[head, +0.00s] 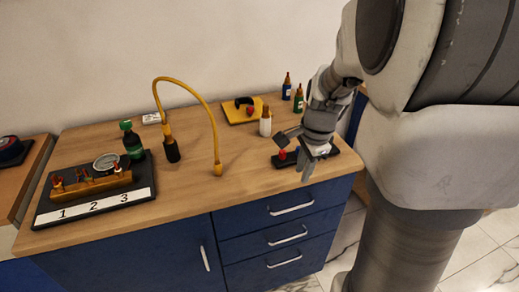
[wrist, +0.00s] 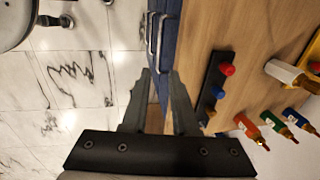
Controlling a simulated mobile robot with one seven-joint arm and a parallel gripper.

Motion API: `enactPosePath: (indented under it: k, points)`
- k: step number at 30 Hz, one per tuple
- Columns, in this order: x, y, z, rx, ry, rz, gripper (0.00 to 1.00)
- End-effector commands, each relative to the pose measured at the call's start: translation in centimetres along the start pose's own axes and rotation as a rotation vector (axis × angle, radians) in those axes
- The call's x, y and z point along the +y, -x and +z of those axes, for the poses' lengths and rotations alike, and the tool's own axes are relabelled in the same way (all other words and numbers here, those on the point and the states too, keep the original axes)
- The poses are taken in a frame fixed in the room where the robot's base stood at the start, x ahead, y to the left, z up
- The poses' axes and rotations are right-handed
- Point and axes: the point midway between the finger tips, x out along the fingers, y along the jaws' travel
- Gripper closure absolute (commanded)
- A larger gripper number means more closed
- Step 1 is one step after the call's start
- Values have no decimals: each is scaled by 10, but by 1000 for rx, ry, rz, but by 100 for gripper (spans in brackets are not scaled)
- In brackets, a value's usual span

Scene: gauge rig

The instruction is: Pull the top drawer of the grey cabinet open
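The cabinet (head: 128,246) looks blue rather than grey, with a wooden top. Its right side has a stack of three drawers, and the top drawer (head: 248,216) looks shut. The top drawer has a silver bar handle (head: 290,209). In the wrist view, bar handles (wrist: 151,32) stand out from the blue front, beyond the fingertips. My gripper (head: 297,160) is above the right end of the worktop, near its front edge, higher than the top handle. In the wrist view my gripper (wrist: 158,80) is open and empty, its fingers apart. It does not touch a handle.
A black strip with a red knob (wrist: 227,69) lies beside my gripper on the worktop (head: 235,150). Several bottles, including a white one (head: 265,127), stand behind. A yellow hose (head: 190,88) arches mid-table. A numbered board (head: 100,203) is at left. Floor before the drawers looks clear.

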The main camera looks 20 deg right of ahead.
Motion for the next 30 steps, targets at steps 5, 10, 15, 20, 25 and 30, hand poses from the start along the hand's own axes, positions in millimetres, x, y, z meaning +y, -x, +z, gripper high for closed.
enactPosePath:
  k: [5, 10, 15, 20, 25, 30]
  points:
    - [1, -20, 0, 0, -3, 4, 73]
    - [2, -55, 0, 0, -1, 5, 73]
    - [2, -93, -1, 1, -3, 4, 73]
    - [2, -128, -1, 1, -2, 3, 73]
    - [1, -156, 0, 0, -2, 3, 73]
    - [1, -170, 0, 1, -1, 1, 73]
